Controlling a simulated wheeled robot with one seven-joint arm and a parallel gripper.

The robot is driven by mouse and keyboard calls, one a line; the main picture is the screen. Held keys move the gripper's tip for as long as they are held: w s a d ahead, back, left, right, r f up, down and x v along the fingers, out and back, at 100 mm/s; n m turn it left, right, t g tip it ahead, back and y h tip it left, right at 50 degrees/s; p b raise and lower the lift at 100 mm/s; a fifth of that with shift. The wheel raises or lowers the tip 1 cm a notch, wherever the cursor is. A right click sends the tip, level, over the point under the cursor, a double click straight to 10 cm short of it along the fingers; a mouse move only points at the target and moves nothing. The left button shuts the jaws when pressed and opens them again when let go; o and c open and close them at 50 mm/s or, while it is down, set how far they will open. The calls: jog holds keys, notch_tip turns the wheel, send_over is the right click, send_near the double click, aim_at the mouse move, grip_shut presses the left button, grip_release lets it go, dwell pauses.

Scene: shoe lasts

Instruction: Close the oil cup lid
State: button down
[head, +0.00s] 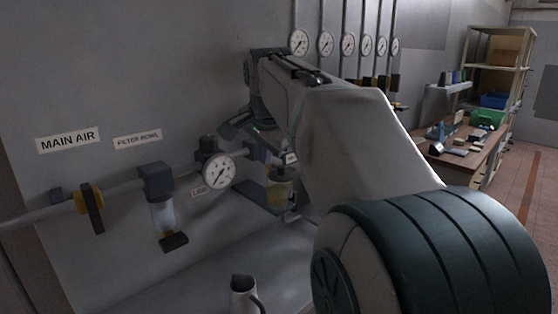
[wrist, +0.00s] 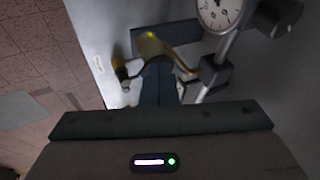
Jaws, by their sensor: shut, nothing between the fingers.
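The oil cup (head: 281,188) is a clear cup with yellow oil, on the pipe right of the round gauge in the head view. In the wrist view, its amber body (wrist: 153,48) shows just beyond the fingertips. My gripper (head: 288,160) is at the top of the cup in the head view, partly covered by my own arm. In the wrist view, my gripper (wrist: 158,70) is shut with nothing in it, its fingers overlapping the near side of the cup. I cannot make out the lid or tell how it stands, nor whether the fingers touch the cup.
A pressure gauge (head: 219,171) stands left of the cup, close to my gripper. Further left are the filter bowl (head: 163,215) and a yellow valve (head: 90,205). A metal jug (head: 243,296) stands below. A cluttered workbench (head: 462,150) is at the right.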

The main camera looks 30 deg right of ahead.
jog(key=s+d+t+y+p, duration=0.3)
jog(key=s+d+y, duration=0.25)
jog(key=d, duration=0.85)
jog(key=p, duration=0.2)
send_near(284, 173)
jog(key=x, duration=0.5)
jog(key=shift+s+d+f, duration=0.1)
jog(key=shift+s+f, duration=0.1)
jog(key=shift+f, duration=0.05)
jog(key=shift+w+a+f, duration=0.1)
jog(key=shift+w+a, duration=0.1)
jog(key=shift+w, duration=0.35)
